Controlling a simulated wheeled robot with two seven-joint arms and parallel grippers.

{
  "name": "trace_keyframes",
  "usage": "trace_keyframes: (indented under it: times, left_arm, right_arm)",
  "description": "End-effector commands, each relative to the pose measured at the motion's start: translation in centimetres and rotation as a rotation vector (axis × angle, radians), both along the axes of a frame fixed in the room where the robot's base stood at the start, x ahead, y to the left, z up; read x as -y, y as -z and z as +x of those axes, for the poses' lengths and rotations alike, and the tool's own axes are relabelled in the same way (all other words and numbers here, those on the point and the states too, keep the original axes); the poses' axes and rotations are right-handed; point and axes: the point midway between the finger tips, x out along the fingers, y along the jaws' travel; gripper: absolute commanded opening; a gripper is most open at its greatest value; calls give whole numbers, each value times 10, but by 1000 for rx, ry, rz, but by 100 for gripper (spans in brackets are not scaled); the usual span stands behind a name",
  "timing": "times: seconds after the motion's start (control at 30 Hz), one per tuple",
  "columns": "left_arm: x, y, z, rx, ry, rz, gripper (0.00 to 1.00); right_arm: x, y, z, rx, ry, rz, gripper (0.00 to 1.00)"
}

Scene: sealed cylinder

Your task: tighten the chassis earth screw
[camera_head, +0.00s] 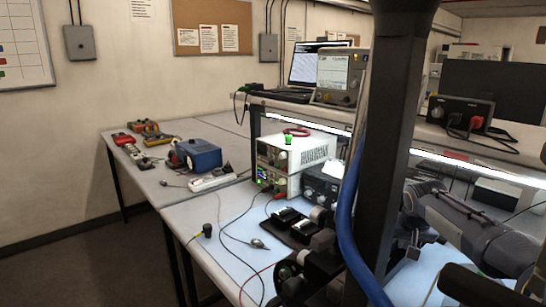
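I cannot make out the chassis earth screw for certain. A small green knob (288,140) stands on top of a white bench instrument (305,150), which is stacked on a second instrument with a lit display (270,178). Whether this knob is the earth screw, I cannot tell. My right arm comes in from the right edge, and my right gripper (414,244) is low, right of the dark upright and apart from the white instrument. Its fingers are small and dark, so their opening is unclear. My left gripper does not show.
A dark upright with a blue hose (347,222) blocks part of the view. Loose leads and a black tray (290,226) lie on the pale blue mat (215,222). A blue device (197,154) and handheld meters (123,139) stand farther left. A laptop (306,66) sits on the shelf.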

Motion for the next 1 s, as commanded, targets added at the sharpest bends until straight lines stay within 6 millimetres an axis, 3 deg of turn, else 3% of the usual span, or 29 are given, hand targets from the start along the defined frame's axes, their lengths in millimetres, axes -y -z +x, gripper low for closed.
trace_keyframes:
  times: [0.63, 1.0]
  left_arm:
    - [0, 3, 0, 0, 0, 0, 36]
    - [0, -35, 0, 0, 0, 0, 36]
  right_arm:
    - [-5, -3, -6, 4, -1, -2, 0]
    - [-4, -44, -6, 2, 0, -1, 0]
